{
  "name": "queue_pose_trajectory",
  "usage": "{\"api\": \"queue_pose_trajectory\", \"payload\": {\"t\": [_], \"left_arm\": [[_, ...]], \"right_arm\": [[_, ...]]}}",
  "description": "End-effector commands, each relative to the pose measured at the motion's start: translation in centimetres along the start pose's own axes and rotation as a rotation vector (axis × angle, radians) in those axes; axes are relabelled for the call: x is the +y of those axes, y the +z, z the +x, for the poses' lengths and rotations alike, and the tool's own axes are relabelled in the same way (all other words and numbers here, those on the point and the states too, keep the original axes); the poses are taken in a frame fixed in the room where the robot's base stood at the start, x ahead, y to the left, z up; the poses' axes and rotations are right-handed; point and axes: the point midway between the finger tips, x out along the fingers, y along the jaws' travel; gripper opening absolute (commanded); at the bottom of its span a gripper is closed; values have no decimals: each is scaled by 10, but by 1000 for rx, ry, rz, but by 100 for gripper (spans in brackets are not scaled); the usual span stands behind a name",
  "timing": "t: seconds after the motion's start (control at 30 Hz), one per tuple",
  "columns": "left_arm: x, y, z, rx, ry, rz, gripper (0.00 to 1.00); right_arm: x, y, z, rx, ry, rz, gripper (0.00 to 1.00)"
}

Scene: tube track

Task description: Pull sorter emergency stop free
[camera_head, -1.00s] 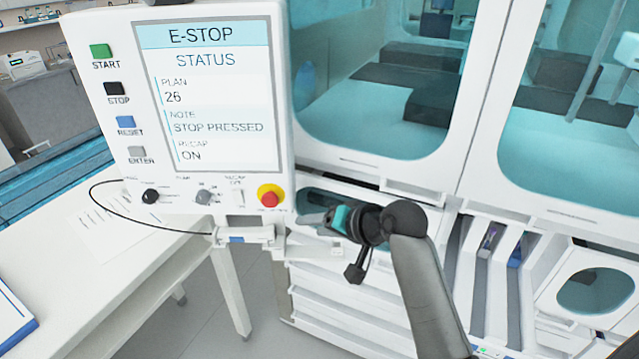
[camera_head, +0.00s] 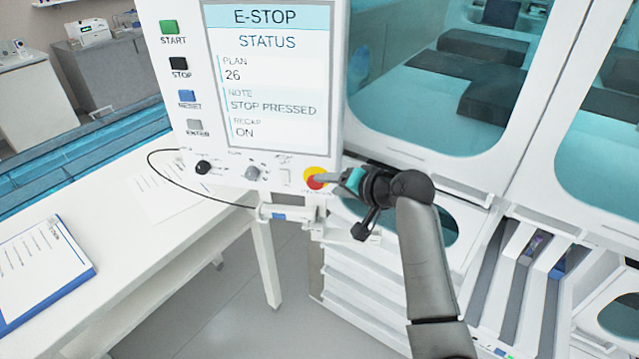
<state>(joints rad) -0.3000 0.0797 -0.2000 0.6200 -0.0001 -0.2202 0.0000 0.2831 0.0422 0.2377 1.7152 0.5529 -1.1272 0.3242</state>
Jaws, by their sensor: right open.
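The emergency stop (camera_head: 315,182) is a red button on a yellow round base at the lower right of the white control panel (camera_head: 353,120). The panel's screen (camera_head: 268,80) reads E-STOP STATUS, PLAN 26, NOTE STOP PRESSED, RECAP ON. My right gripper (camera_head: 326,181) reaches in from the right with its fingertips at the button, overlapping its right part. It is open; whether the fingers touch the button cannot be told. My left gripper is not in view.
START, STOP, RESET and ENTER buttons line the panel's left side. A black knob (camera_head: 203,167) and a grey knob (camera_head: 252,173) sit left of the stop. A black cable loops over the white table (camera_head: 120,262). A clipboard (camera_head: 42,265) lies at left.

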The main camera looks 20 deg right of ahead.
Motion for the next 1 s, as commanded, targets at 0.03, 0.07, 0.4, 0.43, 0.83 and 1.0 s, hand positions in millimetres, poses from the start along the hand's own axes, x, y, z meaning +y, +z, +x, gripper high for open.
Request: {"api": "queue_pose_trajectory", "payload": {"t": [0.03, 0.07, 0.4, 0.43, 0.83, 1.0], "left_arm": [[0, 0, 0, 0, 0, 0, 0], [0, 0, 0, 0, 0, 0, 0], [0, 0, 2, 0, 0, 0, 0], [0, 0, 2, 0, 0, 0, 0], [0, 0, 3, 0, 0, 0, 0], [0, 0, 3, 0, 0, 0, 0]], "right_arm": [[-1, 0, 8, -1, -1, 1, 56], [-1, 0, 12, -2, -1, 1, 56], [0, 0, 47, 0, 0, 0, 56], [0, 0, 49, 0, 0, 0, 56], [0, 0, 55, 1, 0, -1, 56], [0, 0, 55, 1, 0, -1, 42]]}}
